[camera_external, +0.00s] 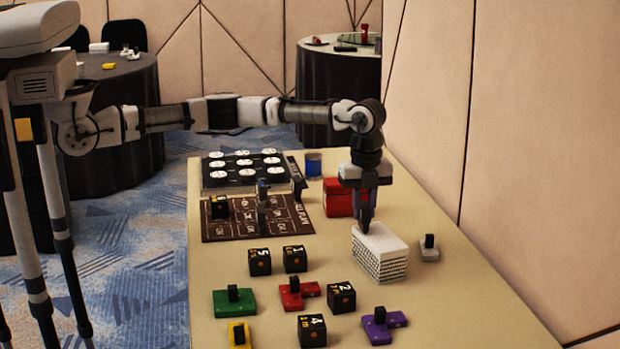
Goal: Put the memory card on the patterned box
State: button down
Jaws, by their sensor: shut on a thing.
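The patterned box (381,262), white on top with a dark pattern on its sides, stands on the beige table at right of centre. My gripper (365,226) points straight down over the box's rear left part, with its fingertips at or just above the top. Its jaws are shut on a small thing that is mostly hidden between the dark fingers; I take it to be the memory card. Whether it touches the box top I cannot tell. No other memory card can be made out.
A red box (338,198) and a blue cup (314,165) stand behind the patterned box. Numbered black cubes (340,297) and coloured pieces (383,325) fill the front. A brown board (240,222) lies left.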

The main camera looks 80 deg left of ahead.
aim_at(364, 204)
jog(key=shift+f, duration=0.1)
jog(key=c, duration=1.3)
grip_release()
notch_tip(364, 204, up, 12)
jog(key=b, duration=0.1)
